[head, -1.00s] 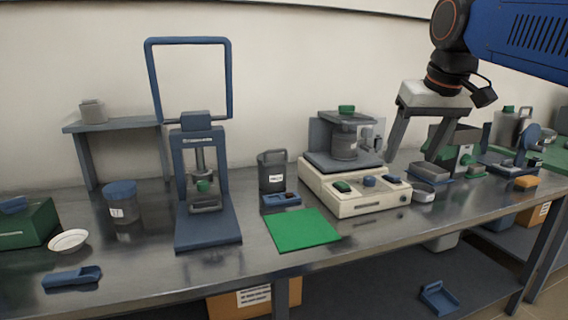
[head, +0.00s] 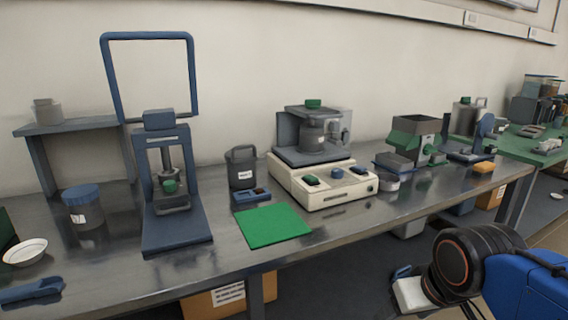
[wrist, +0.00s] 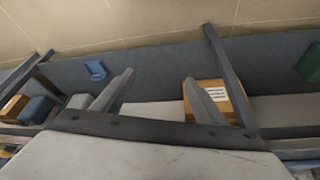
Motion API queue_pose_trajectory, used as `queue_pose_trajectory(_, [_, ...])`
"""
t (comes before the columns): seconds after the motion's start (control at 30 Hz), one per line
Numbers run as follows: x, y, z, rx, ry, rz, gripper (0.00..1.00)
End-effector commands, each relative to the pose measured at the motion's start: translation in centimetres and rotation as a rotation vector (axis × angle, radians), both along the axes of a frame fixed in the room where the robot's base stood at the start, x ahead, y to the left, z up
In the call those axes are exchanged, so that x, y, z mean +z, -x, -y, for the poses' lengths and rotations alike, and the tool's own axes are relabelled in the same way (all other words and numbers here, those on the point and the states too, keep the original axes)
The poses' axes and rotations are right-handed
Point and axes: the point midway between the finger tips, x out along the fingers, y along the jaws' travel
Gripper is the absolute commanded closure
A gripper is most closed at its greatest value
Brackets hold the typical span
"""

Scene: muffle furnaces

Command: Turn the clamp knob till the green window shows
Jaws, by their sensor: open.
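A cream bench unit (head: 325,187) stands mid-bench with a grey jar (head: 312,137) held under a top bar. A green knob (head: 313,103) sits on that bar; I take it as the clamp knob. I cannot make out a green window on the unit. My gripper is low at the right in the head view, in front of the bench and well apart from the knob; its pale body (head: 410,294) shows, its fingers do not. In the wrist view my gripper (wrist: 159,77) has its two fingers wide apart with nothing between them. The knob is not in the wrist view.
A blue press frame (head: 175,190) stands left of the unit, with a dark canister (head: 241,167) and a green mat (head: 272,225) between. A green-hoppered machine (head: 415,140) stands to the right.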

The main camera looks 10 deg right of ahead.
Motion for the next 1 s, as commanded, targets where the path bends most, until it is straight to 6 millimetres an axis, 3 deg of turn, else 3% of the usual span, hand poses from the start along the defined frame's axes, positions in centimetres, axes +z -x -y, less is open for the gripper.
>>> queue_pose_trajectory(0.3, [0.1, 0.0, 0.0, 0.0, 0.0, 0.0, 0.34])
queue_pose_trajectory(0.47, [0.7, -1.2, 0.2, 0.027, 0.019, 0.025, 0.7])
queue_pose_trajectory(0.57, [2.7, -4.5, 0.6, 0.103, 0.082, 0.101, 0.94])
queue_pose_trajectory(0.6, [3.9, -6.5, 0.8, 0.149, 0.121, 0.145, 1.0])
queue_pose_trajectory(0.8, [12.0, -18.3, 1.2, 0.436, 0.405, 0.417, 1.0])
queue_pose_trajectory(1.0, [20.9, -28.9, -0.3, 0.709, 0.746, 0.676, 1.0])
